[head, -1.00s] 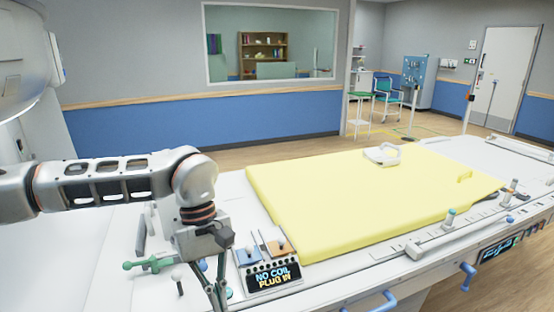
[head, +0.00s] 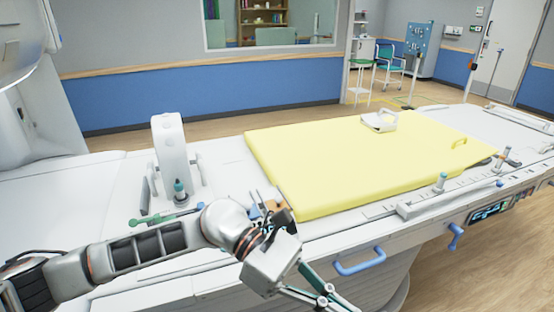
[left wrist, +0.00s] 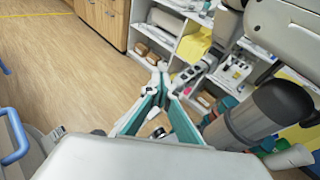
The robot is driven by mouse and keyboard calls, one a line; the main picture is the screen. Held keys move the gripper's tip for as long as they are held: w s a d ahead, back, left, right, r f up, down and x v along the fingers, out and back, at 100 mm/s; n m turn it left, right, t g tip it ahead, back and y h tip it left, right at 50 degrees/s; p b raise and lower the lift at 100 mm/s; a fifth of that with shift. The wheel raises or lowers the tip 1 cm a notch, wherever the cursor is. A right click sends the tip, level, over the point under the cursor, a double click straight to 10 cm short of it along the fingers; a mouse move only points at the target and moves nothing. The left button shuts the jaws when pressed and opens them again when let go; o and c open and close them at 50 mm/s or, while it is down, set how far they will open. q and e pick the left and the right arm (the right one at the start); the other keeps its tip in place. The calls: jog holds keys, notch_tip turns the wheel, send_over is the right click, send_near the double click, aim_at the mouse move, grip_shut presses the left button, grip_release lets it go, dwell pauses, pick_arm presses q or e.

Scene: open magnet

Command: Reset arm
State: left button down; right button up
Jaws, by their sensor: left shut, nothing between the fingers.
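My left arm reaches in from the left in the head view, low over the near edge of the patient table (head: 215,280). My left gripper (head: 335,303) hangs at the bottom edge, in front of the table's near side, and its tips are partly cut off. In the left wrist view the left gripper (left wrist: 163,72) shows its green-sided fingers closed together with nothing between them. The wrist hides most of the small plug panel beside the pad. My right gripper is not seen.
A yellow pad (head: 360,165) covers the table's middle, with a white coil (head: 379,122) on it. A blue handle (head: 360,265) juts from the near side. Shelves (left wrist: 195,45) show in the wrist view.

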pick_arm(q)
jog(key=w+d+r+n+t+h, duration=0.1)
jog(key=w+r+n+t+h, duration=0.3)
jog(key=n, duration=0.4)
jog(key=w+r+n+t+h, duration=0.2)
jog(key=w+n+t+h, duration=0.15)
jog(key=n+h, duration=0.35)
jog(key=w+a+f+n+t+y, duration=0.25)
jog(key=w+a+n+t, duration=0.2)
jog(key=n+t, duration=0.65)
jog(key=w+a+f+n+t+y, duration=0.25)
jog(key=a+f+n+y, duration=0.35)
jog(key=f+n, duration=0.3)
jog(key=w+a+f+n+t+y, duration=0.25)
jog(key=a+f+n+y, duration=0.3)
jog(key=f+n, duration=0.3)
jog(key=s+a+f+n+g+y, duration=0.2)
jog(key=s+a+f+n+y, duration=0.2)
jog(key=f, duration=0.8)
jog(key=s+a+f+n+g+y, duration=0.3)
jog(key=s+a+f+n, duration=0.5)
jog(key=s+a+f, duration=0.4)
jog(key=shift+s+a+f+y, duration=0.25)
jog(key=shift+s+a+y, duration=0.15)
jog(key=shift+s+a, duration=0.45)
jog(key=shift+d, duration=0.1)
